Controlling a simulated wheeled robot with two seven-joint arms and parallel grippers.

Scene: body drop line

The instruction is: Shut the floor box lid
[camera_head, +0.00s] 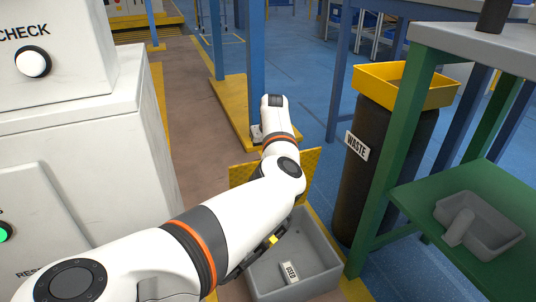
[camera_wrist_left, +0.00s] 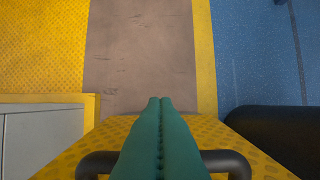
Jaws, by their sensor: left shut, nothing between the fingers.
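The floor box (camera_head: 325,255) is a grey open bin at the bottom centre of the head view, with a small "USED" label (camera_head: 289,272). Its yellow tread-plate lid (camera_head: 311,160) stands raised at the far side of the box, partly hidden by my left arm. In the left wrist view the lid (camera_wrist_left: 222,137) fills the bottom, with a black bar handle (camera_wrist_left: 232,163) on it. My left gripper (camera_wrist_left: 160,101) has green fingers, shut and empty, reaching over the lid and across the handle. Contact cannot be told. In the head view its fingers are hidden. My right gripper is out of view.
A dark waste bin (camera_head: 382,165) with a yellow rim stands right of the box. A green bench (camera_head: 470,205) with a grey tray (camera_head: 490,225) is further right. A white cabinet (camera_head: 85,170) stands left. A blue post (camera_head: 256,60) rises behind; brown floor lies left of it.

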